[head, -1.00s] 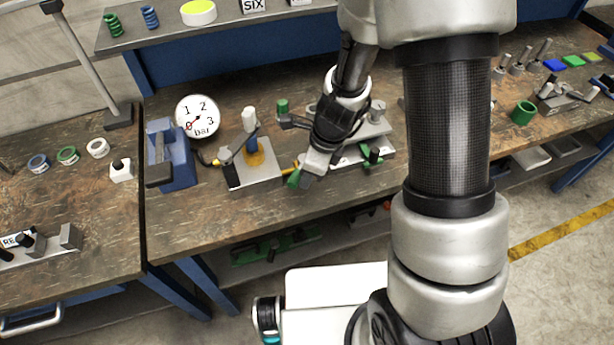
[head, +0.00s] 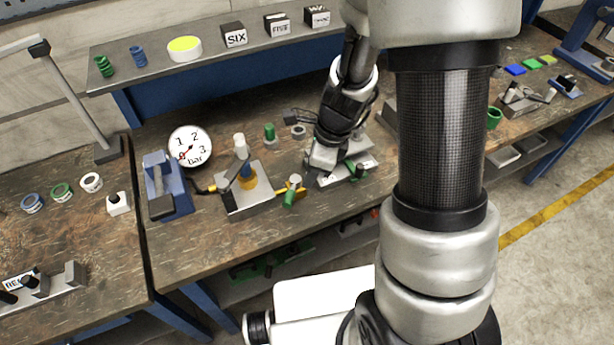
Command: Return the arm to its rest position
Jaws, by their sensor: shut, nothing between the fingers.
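My gripper (head: 322,170) is in the head view, at the lower end of my arm. It is shut and empty, low over the front middle of the workbench (head: 240,270). It is close to a grey metal fixture (head: 362,172) with a green part, and partly covers it. I cannot tell whether they touch. A green-handled piece (head: 291,196) lies just left of my gripper. My arm's large links cover much of the right of the view.
A pressure gauge (head: 190,146), a blue vise-like block (head: 163,185) and a plate with a white-topped lever (head: 243,190) stand to the left. A raised shelf (head: 120,70) with labelled blocks runs behind.

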